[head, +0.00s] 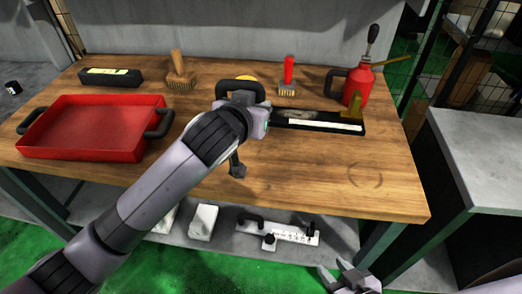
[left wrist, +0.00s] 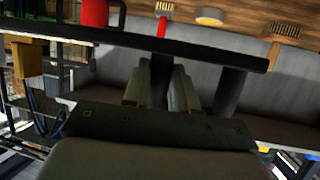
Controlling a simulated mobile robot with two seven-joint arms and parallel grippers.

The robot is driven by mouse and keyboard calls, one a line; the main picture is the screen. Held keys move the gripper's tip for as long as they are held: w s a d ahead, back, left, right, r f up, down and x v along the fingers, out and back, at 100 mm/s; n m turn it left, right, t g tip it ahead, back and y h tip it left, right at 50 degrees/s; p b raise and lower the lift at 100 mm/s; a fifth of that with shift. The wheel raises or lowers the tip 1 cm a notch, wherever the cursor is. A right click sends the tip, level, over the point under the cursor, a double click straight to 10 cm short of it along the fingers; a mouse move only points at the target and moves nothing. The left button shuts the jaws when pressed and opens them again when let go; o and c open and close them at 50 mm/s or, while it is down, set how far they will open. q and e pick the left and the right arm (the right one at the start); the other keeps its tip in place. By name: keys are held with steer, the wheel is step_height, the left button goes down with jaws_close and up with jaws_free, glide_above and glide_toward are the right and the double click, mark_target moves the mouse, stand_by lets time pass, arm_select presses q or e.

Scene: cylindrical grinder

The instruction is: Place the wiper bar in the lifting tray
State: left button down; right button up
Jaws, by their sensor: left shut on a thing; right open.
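The wiper bar (head: 325,122) is a long black bar with a white strip and a yellow block at its right end. My left gripper (head: 258,116) is shut on it near its left part, which my arm partly hides. In the left wrist view the dark bar (left wrist: 130,40) runs across beyond the fingers (left wrist: 163,85); the exact grip spot is unclear. The lifting tray (head: 92,151) is red and shallow, with black end handles, and lies empty on the left of the bench. My right gripper (head: 345,278) is open and empty, low in front of the bench.
On the wooden bench (head: 300,180) stand a red oil can (head: 358,86), two brushes (head: 180,75) (head: 287,80), and a black level-like bar (head: 110,77). A yellow round thing (head: 246,77) shows behind my gripper. The bench's front right is clear. Parts lie on the lower shelf (head: 225,231).

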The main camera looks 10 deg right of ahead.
arm_select(q)
step_height(320, 180, down, 12)
steer(key=shift+f, duration=0.15)
stand_by(0.3)
steer(key=shift+f, duration=0.1)
steer(key=c, duration=1.3)
jaws_free()
steer(key=shift+f, duration=0.25)
steer(key=o, duration=0.4)
